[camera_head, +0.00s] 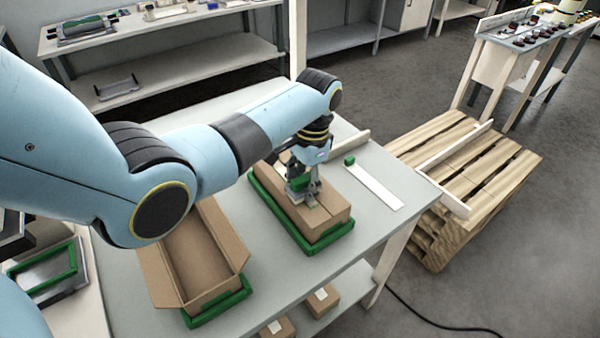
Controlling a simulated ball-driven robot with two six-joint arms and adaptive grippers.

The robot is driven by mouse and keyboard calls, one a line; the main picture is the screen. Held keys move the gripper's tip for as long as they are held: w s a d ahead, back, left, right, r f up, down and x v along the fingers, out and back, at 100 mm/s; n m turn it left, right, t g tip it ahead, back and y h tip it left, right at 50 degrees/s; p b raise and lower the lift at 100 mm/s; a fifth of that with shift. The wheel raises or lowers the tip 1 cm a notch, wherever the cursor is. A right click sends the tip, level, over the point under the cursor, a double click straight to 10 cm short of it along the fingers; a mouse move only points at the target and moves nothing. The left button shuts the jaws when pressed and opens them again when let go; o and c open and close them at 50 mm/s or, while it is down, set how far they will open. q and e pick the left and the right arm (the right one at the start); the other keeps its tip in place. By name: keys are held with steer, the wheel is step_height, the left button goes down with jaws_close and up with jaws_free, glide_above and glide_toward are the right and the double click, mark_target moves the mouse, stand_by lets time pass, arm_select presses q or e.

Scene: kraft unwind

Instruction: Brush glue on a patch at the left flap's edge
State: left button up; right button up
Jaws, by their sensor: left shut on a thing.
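A cardboard box (327,212) with its top flaps lying shut sits in a green tray frame (330,238) on the grey table. A seam runs along its top between the flaps. My left gripper (302,190) points down over the box's top and is shut on a small green-handled tool (299,182), which looks like the brush. The tool's lower end is at or just above the flaps near the seam; contact is hard to tell. The gripper and arm hide the box's far part. No glue patch can be made out. My right gripper is not in view.
An open empty box (200,250) stands in another green frame (218,307) to the left. A white strip (374,187) and a green block (349,160) lie right of the closed box. A wooden pallet (465,170) stands beyond the table's right edge.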

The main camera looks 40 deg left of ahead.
mark_target(281, 170)
arm_select(q)
steer(key=shift+s+d, duration=0.2)
steer(key=shift+d, duration=0.55)
steer(key=shift+s+d, duration=0.2)
steer(key=shift+d, duration=0.55)
steer(key=shift+w+a, duration=0.4)
steer(key=shift+a, duration=0.95)
steer(key=shift+w+a, duration=0.35)
steer(key=shift+a, duration=1.05)
steer(key=shift+w+a, duration=0.4)
steer(key=shift+a, duration=0.95)
steer(key=shift+w+a+b, duration=0.25)
steer(key=shift+a, duration=0.6)
steer(key=shift+w+a+b, duration=0.25)
steer(key=shift+a, duration=0.55)
steer(key=shift+w+a+b, duration=0.2)
steer(key=shift+a+b, duration=0.1)
steer(key=shift+a, duration=0.4)
steer(key=shift+w+a+b, duration=0.2)
steer(key=shift+a+b, duration=0.1)
steer(key=shift+a, duration=0.4)
